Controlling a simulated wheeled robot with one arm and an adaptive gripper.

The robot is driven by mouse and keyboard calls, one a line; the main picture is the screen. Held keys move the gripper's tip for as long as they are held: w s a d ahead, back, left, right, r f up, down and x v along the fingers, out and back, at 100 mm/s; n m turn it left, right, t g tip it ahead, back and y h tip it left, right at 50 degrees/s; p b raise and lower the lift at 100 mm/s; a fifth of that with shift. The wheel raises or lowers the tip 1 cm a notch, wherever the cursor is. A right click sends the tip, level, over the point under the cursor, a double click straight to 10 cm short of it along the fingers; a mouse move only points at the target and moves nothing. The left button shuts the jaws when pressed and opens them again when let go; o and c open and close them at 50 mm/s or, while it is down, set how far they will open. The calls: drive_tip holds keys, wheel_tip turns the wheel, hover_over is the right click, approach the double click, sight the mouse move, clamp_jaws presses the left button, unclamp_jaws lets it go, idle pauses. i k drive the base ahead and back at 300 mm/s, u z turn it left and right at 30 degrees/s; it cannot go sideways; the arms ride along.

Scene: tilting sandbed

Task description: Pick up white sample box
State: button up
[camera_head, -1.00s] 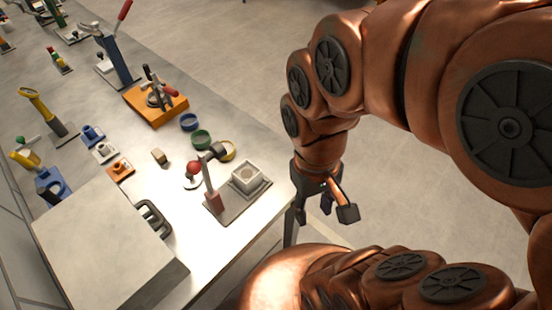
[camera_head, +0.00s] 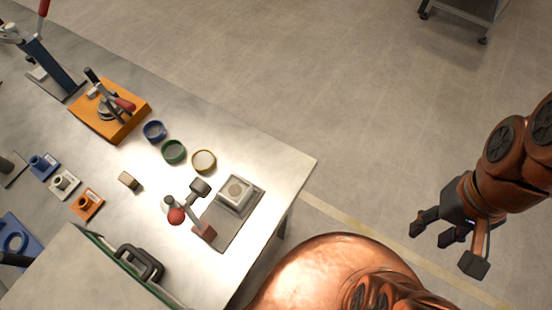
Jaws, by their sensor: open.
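My gripper (camera_head: 447,248) is open and empty at the right of the picture. It appears over the floor, well apart from the box and beyond the table's edge.
A large grey case with a black handle (camera_head: 140,262) fills the front left. Open floor (camera_head: 370,110) lies right of the table.

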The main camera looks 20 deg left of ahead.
sight(236, 192)
drive_tip(key=z, duration=0.2)
drive_tip(key=i, duration=0.35)
drive_tip(key=u, duration=5.35)
drive_tip(key=k, duration=1.3)
drive_tip(key=z, duration=0.5)
